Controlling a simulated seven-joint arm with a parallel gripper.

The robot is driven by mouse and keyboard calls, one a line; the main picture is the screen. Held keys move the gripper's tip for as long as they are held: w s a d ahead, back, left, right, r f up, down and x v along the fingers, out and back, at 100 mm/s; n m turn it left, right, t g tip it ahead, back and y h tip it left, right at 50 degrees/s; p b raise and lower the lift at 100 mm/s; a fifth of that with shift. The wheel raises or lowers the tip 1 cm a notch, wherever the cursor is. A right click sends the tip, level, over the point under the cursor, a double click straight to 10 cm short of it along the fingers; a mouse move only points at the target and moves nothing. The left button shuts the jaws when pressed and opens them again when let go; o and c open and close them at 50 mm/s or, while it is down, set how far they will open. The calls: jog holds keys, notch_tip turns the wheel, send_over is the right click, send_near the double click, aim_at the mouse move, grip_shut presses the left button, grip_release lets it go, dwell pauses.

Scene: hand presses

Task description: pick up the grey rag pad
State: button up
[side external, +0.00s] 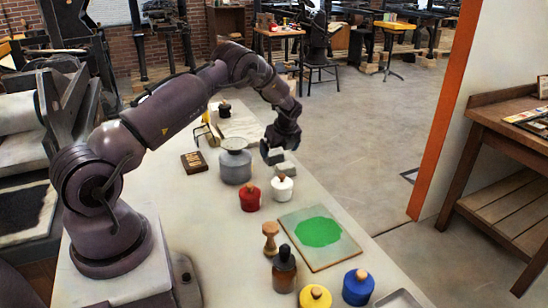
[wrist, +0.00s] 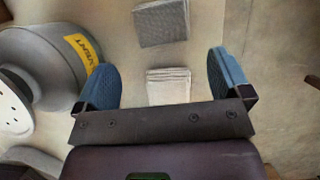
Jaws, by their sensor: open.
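The grey rag pad (wrist: 160,22) lies flat on the bench at the top of the wrist view, ahead of my fingers. A second, cream-white folded pad (wrist: 168,86) lies nearer, in the picture between my two fingers. My gripper (wrist: 160,62) is open and empty, with blue pads on its fingers. In the side view my gripper (side external: 274,154) hangs over the bench, right of the grey metal can (side external: 236,168). A pale pad (side external: 287,169) shows just below it there; I cannot tell which of the two it is.
The can (wrist: 50,62) stands close by my left finger in the wrist view. Red (side external: 250,196) and white (side external: 282,187) jars stand nearby in the side view. A green-inked slab (side external: 320,234), brown bottle (side external: 284,268) and yellow and blue jars stand nearer the camera.

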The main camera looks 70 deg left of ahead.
aim_at(277, 155)
jog(key=x, duration=0.5)
jog(key=shift+w+a, duration=0.25)
jog(key=shift+a, duration=0.05)
jog(key=c, duration=1)
